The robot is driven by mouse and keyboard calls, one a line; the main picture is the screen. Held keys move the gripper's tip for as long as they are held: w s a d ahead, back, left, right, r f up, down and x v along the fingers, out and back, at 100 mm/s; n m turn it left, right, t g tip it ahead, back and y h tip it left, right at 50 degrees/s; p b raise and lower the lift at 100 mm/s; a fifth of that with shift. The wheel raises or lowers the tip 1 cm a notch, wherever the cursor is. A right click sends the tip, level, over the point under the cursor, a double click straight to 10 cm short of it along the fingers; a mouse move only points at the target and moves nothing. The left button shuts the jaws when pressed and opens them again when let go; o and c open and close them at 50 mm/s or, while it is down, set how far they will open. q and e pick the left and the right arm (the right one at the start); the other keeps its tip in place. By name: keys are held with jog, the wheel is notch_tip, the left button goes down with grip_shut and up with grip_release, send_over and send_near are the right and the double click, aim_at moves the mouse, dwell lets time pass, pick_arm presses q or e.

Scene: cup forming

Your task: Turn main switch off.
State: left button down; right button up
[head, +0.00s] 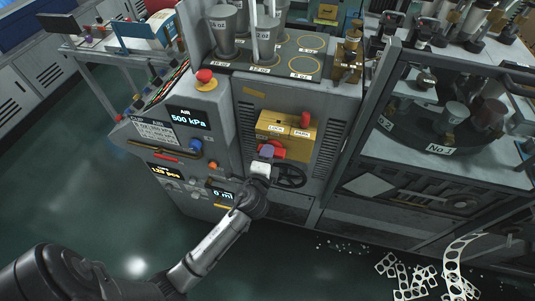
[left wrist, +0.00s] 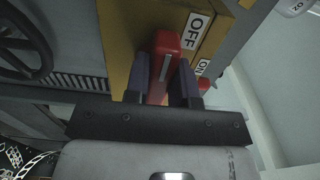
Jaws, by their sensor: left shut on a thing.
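The main switch appears to be the red lever (head: 274,148) on the front of the yellow box (head: 286,125) on the grey machine. In the left wrist view the red lever (left wrist: 166,52) stands between the two dark fingers of my left gripper (left wrist: 160,88). A white OFF label (left wrist: 195,31) is beside it, and an ON label (left wrist: 202,67) is farther to the right. My left gripper (head: 266,158) is shut on the lever; its fingers hide part of it. My right gripper is in neither view.
A black handwheel (head: 291,176) sits just below and right of my left gripper. A red stop button (head: 205,76) and an air display (head: 190,119) are on the panel to the left. Ring-shaped scraps (head: 410,276) lie on the floor at lower right.

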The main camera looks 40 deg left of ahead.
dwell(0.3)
pick_arm(q)
jog(key=c, duration=1.2)
grip_release()
jog(key=shift+o, duration=1.2)
jog(key=shift+s, duration=0.1)
jog(key=b+v, duration=0.1)
jog(key=v, duration=1.2)
jog(key=shift+s, duration=0.3)
jog(key=shift+d, duration=0.15)
